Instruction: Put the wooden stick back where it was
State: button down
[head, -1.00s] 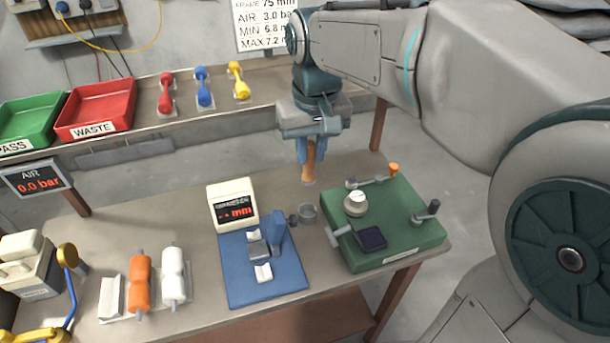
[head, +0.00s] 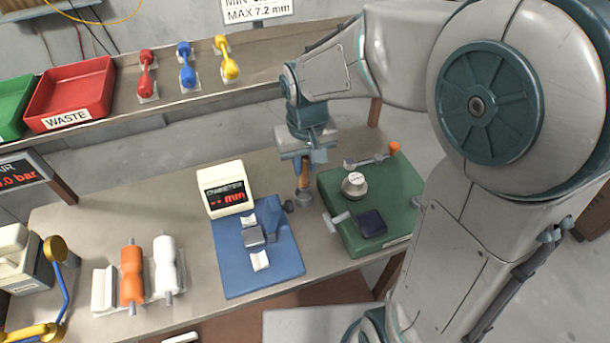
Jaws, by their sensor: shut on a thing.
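My gripper (head: 303,160) points down over the bench behind the blue gauge base, shut on the upper part of the wooden stick (head: 303,177). The stick is short, orange-brown and upright. Its lower end is at a small grey cup (head: 305,201) on the bench, between the blue gauge and the green block. I cannot tell whether the end is inside the cup or just above it.
The blue gauge (head: 255,265) with its white display (head: 226,188) stands left of the cup. The green block (head: 345,225) with knobs is close on the right. Orange and white spools (head: 132,275) lie at the left. Red (head: 70,92) and green bins sit on the back shelf.

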aim_at(305, 172)
jog(key=shift+f, duration=2.35)
jog(key=c, duration=1.3)
grip_release()
jog(key=shift+f, duration=0.1)
notch_tip(305, 172, up, 12)
jog(key=s+d+m, duration=0.1)
jog(key=s+d, duration=0.3)
jog(key=s+d+f+m+t, duration=0.1)
jog(key=s+d, duration=0.3)
jog(key=s+d+m+t, duration=0.1)
jog(key=s+d, duration=0.3)
jog(key=shift+s+f, duration=0.25)
jog(key=shift+f, duration=0.1)
